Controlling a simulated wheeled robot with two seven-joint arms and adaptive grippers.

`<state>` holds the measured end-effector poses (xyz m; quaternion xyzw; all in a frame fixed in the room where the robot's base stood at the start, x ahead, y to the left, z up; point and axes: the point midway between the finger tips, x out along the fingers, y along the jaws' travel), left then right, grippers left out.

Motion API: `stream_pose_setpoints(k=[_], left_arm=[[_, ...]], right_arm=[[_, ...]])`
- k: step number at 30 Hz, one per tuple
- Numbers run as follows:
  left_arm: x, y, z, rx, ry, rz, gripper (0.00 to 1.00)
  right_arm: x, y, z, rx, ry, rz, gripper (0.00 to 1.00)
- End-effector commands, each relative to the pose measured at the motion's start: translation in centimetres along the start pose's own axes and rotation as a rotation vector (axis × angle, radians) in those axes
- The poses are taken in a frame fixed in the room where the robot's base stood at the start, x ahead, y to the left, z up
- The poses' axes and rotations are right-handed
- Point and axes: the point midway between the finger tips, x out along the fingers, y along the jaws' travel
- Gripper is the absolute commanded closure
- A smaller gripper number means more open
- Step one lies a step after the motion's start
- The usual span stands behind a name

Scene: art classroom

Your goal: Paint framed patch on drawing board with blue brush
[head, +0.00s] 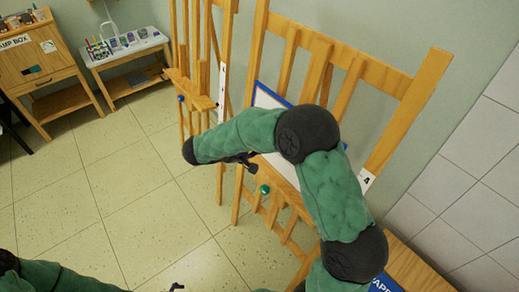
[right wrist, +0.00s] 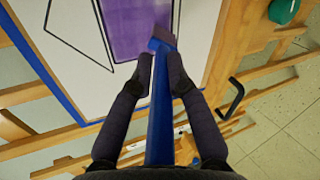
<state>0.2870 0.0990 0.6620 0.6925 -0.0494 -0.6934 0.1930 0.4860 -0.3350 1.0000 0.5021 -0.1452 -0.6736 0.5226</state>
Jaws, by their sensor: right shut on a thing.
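The drawing board (head: 266,99) is white with a blue rim and stands on a wooden easel, partly hidden by my right arm. In the right wrist view, its white sheet (right wrist: 42,62) bears a purple patch (right wrist: 128,28) within a black outline. My right gripper (right wrist: 160,64) is shut on the blue brush (right wrist: 159,120). The brush head (right wrist: 163,42) lies over the patch's lower right edge; I cannot tell whether it touches. In the head view, my left gripper shows only as a small dark tip (head: 177,287) at the bottom edge.
A second easel (head: 190,88) stands left of the board. A white side table (head: 126,45) with art supplies and a wooden cabinet (head: 38,60) stand at the back left. A green knob (right wrist: 284,10) is right of the board. Tiled floor (head: 110,185) is clear at left.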

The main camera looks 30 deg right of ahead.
Motion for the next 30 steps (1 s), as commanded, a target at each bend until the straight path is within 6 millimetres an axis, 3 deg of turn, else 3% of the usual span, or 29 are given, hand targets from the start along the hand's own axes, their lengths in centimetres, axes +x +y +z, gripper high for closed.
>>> stream_pose_setpoints(k=[30], left_arm=[[-0.1,0.0,0.0,0.000,0.000,0.000,0.04]], right_arm=[[0.1,1.3,-2.0,0.000,0.000,0.000,1.00]])
